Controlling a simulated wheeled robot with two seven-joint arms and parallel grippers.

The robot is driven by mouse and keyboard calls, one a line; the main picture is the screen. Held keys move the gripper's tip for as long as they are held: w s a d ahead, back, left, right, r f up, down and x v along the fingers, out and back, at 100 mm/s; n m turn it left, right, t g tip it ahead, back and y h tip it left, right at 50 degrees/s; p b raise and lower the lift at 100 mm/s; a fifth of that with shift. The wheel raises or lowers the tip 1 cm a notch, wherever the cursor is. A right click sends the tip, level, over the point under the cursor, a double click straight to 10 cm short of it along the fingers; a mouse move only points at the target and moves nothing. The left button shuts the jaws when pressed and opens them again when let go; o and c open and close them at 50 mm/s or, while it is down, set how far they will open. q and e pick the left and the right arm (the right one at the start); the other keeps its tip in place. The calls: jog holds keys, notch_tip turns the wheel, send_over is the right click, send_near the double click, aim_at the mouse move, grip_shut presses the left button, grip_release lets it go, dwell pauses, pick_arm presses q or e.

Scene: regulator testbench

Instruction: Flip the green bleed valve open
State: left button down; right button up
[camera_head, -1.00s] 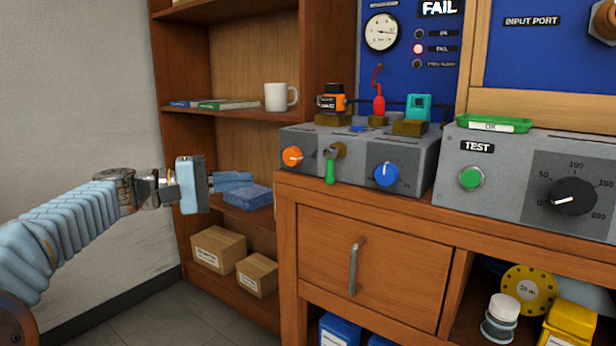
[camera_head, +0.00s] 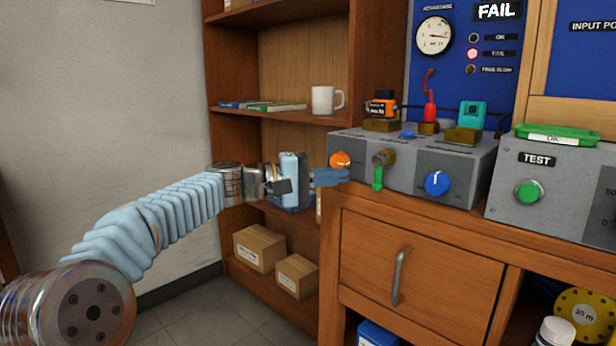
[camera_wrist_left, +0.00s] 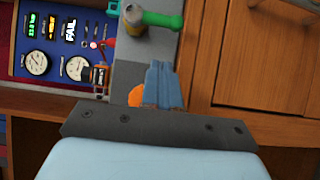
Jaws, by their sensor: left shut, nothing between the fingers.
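The green bleed valve lever (camera_head: 377,178) hangs straight down from its brass fitting on the front of the grey regulator box (camera_head: 402,180). It also shows in the left wrist view (camera_wrist_left: 160,20), above the fingertips. My left gripper (camera_head: 345,175) is shut with nothing between its blue fingers. Its tips are just left of the lever, near the orange knob (camera_head: 340,160). In the left wrist view the shut fingers (camera_wrist_left: 164,72) partly cover the orange knob (camera_wrist_left: 136,96), and a gap shows between them and the lever. My right gripper is not in view.
A blue knob (camera_head: 437,183) is right of the lever on the same box. The TEST box (camera_head: 560,205) with a green button stands further right. The drawer handle (camera_head: 400,275) projects below. The shelf with a mug (camera_head: 324,100) stands behind my left arm.

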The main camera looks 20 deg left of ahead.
aim_at(378, 175)
pick_arm(q)
jog(key=shift+s+d, duration=0.15)
jog(key=shift+d, duration=0.9)
jog(key=shift+s+d, duration=0.1)
jog(key=shift+d, duration=0.95)
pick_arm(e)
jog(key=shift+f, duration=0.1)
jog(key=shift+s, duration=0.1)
